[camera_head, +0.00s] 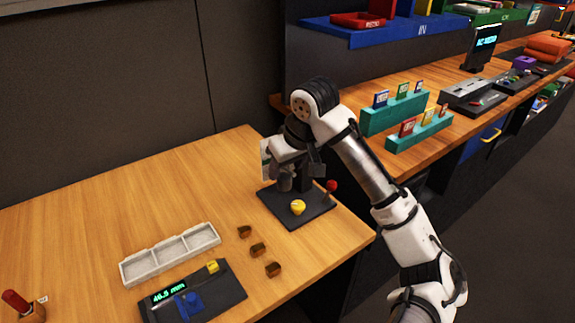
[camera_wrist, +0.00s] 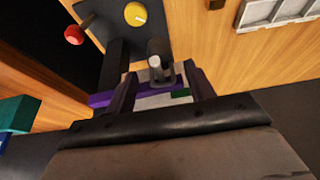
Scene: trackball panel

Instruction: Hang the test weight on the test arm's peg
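The test rig has a dark base plate (camera_head: 284,214) with a yellow knob (camera_head: 298,207), a red ball lever (camera_head: 331,186) and a dark upright. My gripper (camera_head: 285,182) is low beside the upright, at the far-left side of the plate. In the wrist view my gripper's fingers (camera_wrist: 160,82) stand apart. A small pale-topped cylinder in a dark fitting (camera_wrist: 156,66) shows between them, with gaps on both sides. I cannot tell whether this is the peg or the test weight. The yellow knob (camera_wrist: 135,14) and red ball (camera_wrist: 74,35) also show there. No weight is clearly recognisable.
A pale three-part tray (camera_head: 170,254), a dark gauge with a green readout (camera_head: 193,293) and 3 small brown blocks (camera_head: 257,250) lie on the wooden table (camera_head: 90,220). Teal card racks (camera_head: 395,113) stand on the bench behind. The table's left part is mostly clear.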

